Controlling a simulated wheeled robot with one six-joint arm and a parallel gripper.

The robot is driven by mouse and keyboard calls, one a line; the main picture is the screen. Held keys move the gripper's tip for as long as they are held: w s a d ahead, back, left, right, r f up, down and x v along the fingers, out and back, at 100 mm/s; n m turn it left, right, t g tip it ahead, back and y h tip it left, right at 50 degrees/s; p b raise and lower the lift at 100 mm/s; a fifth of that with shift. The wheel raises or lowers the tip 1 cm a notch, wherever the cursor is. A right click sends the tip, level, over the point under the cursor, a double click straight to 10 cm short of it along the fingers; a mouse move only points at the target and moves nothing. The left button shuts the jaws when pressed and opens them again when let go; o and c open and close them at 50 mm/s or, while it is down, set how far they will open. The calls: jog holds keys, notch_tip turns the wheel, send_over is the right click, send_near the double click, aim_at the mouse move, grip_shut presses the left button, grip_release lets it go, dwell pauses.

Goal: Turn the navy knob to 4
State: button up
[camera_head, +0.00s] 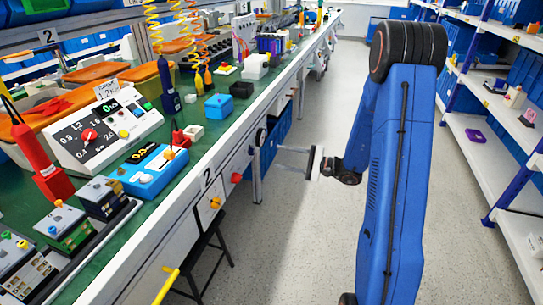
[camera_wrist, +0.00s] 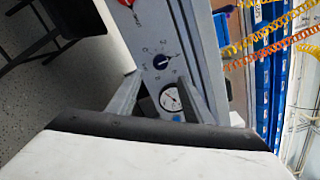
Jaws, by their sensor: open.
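The navy knob (camera_wrist: 161,62) is on a grey panel, seen in the wrist view with small printed marks around it. It has a pale pointer mark, but which number it points to is too small to read for certain. My gripper (camera_wrist: 160,76) is open, and its two fingers reach toward the panel on either side of the knob and gauge area in the picture. In the head view my gripper (camera_head: 279,158) is open and empty in the aisle, apart from the bench front. Its fingers point left at the panel, with a gap between.
A round gauge (camera_wrist: 170,98) sits beside the navy knob, and a red knob (camera_head: 236,178) is on the same bench front. A dark stool (camera_head: 205,250) stands below. The aisle floor (camera_head: 300,235) is clear.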

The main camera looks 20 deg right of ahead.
jog(key=v, duration=0.7)
jog(key=shift+s+d, duration=0.2)
jog(key=shift+d, duration=0.05)
jog(key=s+a+r+n+g+h, duration=0.2)
jog(key=s+a+r+n+g, duration=0.25)
jog(key=s+a, duration=0.45)
jog(key=s+a+r+n+g+h, duration=0.2)
jog(key=s+a+r+n+g, duration=0.3)
jog(key=s, duration=0.6)
jog(key=s+d+r+n+t+h, duration=0.1)
jog(key=s+d+n+t+h, duration=0.1)
jog(key=s+h, duration=0.3)
jog(key=s+d+r+n+t+h, duration=0.1)
jog(key=s+d+h, duration=0.3)
jog(key=s, duration=0.4)
jog(key=shift+d+r+n+t+h, duration=0.35)
jog(key=shift+r+h, duration=0.25)
jog(key=shift+h, duration=0.2)
